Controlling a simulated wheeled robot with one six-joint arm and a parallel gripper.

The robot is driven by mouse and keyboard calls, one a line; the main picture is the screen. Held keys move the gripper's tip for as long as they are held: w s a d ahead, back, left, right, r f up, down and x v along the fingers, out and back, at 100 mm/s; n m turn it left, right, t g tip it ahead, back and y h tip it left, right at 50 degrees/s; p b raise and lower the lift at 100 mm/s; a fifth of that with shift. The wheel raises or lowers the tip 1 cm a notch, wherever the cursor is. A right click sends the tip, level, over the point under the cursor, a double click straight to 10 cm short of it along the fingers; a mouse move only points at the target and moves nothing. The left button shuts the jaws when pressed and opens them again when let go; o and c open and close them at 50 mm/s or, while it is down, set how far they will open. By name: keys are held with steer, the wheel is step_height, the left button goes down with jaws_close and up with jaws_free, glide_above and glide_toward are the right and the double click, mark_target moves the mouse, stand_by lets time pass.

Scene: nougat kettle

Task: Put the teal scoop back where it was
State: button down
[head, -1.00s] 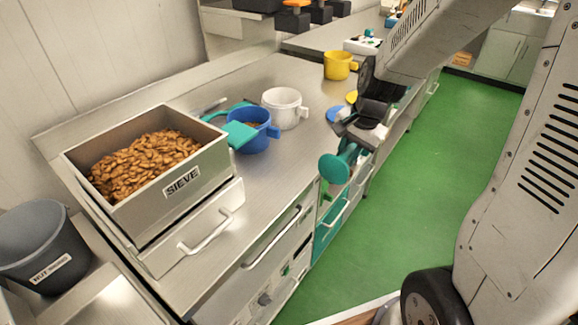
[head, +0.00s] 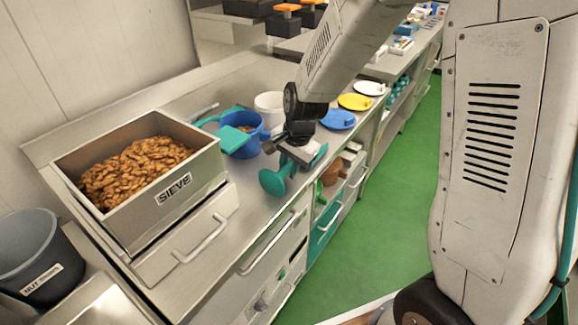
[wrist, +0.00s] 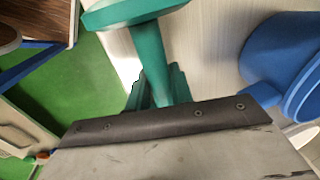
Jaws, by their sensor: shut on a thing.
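My gripper (head: 300,152) is shut on a teal scoop (head: 273,181) and holds it by its handle at the counter's front edge. The scoop's rounded end points down and left in the head view. In the wrist view the teal scoop (wrist: 150,50) runs up from between the fingers, and its wide end is cut off by the top edge. I cannot tell whether the scoop touches the counter. Another flat teal piece (head: 233,139) lies at the rim of a blue jug (head: 250,146), left of my gripper.
A steel sieve box (head: 200,165) of nuts stands at left. A white jug (head: 268,104) is behind the blue jug. Blue (head: 338,119) and yellow (head: 355,101) lids lie right of my gripper. Below, a teal-fronted drawer (head: 325,228) stands beside brown and green items.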

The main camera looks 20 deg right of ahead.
steer(key=c, duration=1.2)
jaws_free()
steer(key=shift+c, duration=0.2)
steer(key=v, duration=1.2)
steer(key=s+d+r+n, duration=0.1)
steer(key=s+r+n, duration=0.1)
steer(key=s, duration=0.6)
steer(key=s+d+r+n+h, duration=0.1)
steer(key=s+d+r+n, duration=0.1)
steer(key=s+n, duration=0.3)
steer(key=s+d+r+n, duration=0.2)
steer(key=s+r+n, duration=0.1)
steer(key=s, duration=0.9)
steer(key=shift+s+d+r+n+g, duration=0.2)
steer(key=shift+s+r+n+g, duration=0.1)
steer(key=shift+r+n+g, duration=0.15)
